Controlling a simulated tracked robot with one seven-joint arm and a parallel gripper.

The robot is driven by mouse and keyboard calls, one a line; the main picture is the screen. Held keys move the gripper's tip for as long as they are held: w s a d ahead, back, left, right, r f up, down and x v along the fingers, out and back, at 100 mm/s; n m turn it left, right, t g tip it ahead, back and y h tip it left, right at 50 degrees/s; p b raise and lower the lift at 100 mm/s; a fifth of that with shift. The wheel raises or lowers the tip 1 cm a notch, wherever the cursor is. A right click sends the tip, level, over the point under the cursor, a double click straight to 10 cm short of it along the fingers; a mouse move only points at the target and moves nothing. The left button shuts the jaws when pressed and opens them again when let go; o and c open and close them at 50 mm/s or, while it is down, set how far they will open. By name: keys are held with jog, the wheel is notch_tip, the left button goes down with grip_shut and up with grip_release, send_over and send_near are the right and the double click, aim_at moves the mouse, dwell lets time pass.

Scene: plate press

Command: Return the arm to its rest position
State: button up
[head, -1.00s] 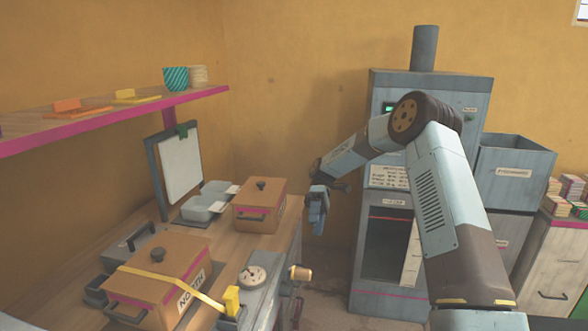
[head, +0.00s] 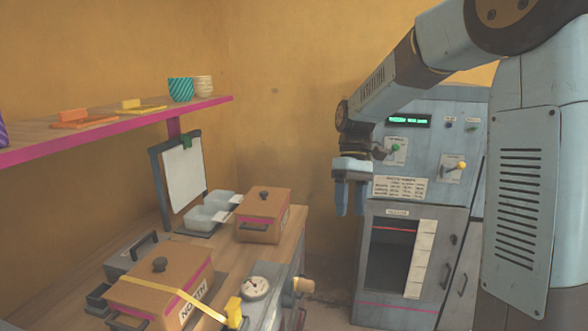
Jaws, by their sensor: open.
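My gripper (head: 349,200) hangs in the air with its fingers pointing down and apart. It is open, and I see nothing between the fingers. It shows in front of the left edge of the grey press machine (head: 475,160), to the right of the workbench. My arm reaches in from the right side and covers the upper right part of the machine.
The workbench (head: 283,240) at left holds a box marked NORTH (head: 150,300), a second lidded box (head: 262,222), grey trays (head: 208,215) and a clipboard (head: 183,172). A pink-edged shelf (head: 120,124) with cups (head: 180,89) runs along the left wall. A round gauge (head: 255,287) sits at the bench's front.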

jog(key=s+d+r+m+t, duration=0.3)
jog(key=s+d+t, duration=0.2)
jog(key=s, duration=0.5)
jog(key=s+d+r+m+t, duration=0.3)
jog(key=s+d+m+t, duration=0.1)
jog(key=s, duration=0.6)
jog(key=shift+s+d+r+t+h, duration=0.25)
jog(key=shift+s+d+t+h, duration=0.15)
jog(key=shift+d+t, duration=0.25)
